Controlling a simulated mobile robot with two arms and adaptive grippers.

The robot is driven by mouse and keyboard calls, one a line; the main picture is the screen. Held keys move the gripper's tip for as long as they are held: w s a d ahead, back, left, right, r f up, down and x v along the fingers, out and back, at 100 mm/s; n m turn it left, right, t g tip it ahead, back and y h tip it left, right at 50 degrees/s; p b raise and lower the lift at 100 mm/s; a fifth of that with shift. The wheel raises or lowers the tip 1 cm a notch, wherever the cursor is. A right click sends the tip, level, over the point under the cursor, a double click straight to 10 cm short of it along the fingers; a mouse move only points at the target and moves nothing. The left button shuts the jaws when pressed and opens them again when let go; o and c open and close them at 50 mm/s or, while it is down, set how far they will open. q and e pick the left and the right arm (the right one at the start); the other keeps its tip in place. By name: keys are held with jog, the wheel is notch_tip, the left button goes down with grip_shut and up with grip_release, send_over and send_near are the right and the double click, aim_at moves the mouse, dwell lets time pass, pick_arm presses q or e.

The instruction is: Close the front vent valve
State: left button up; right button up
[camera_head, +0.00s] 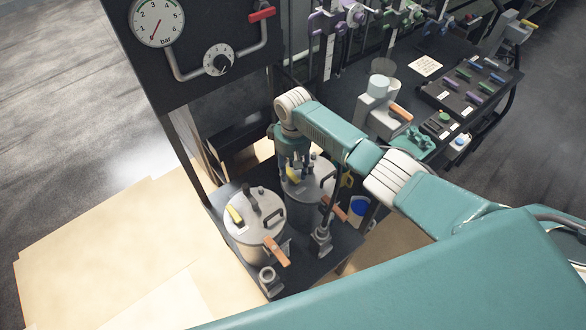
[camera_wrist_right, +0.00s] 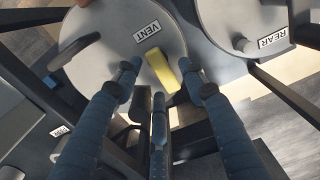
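Two grey lidded vessels stand side by side in the head view: a nearer one (camera_head: 250,228) with a yellow lever (camera_head: 235,215), and a farther one (camera_head: 318,180) with a yellow lever (camera_head: 293,174). My right gripper (camera_head: 292,165) points down over the farther vessel, its fingers partly hiding the lid. In the wrist view, the three spread fingers of this gripper (camera_wrist_right: 160,76) are around a yellow lever (camera_wrist_right: 165,73) beside a VENT label (camera_wrist_right: 147,31). Contact cannot be told. The neighbouring lid (camera_wrist_right: 235,22) bears a REAR label (camera_wrist_right: 273,37). My left gripper is out of view.
Orange-handled valves (camera_head: 276,251) sit in front of the vessels. A dark panel with a pressure gauge (camera_head: 157,22) stands behind to the left.

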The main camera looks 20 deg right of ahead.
aim_at(293, 173)
jog(key=shift+r, duration=0.15)
notch_tip(293, 173, up, 12)
dwell(0.6)
dwell(0.3)
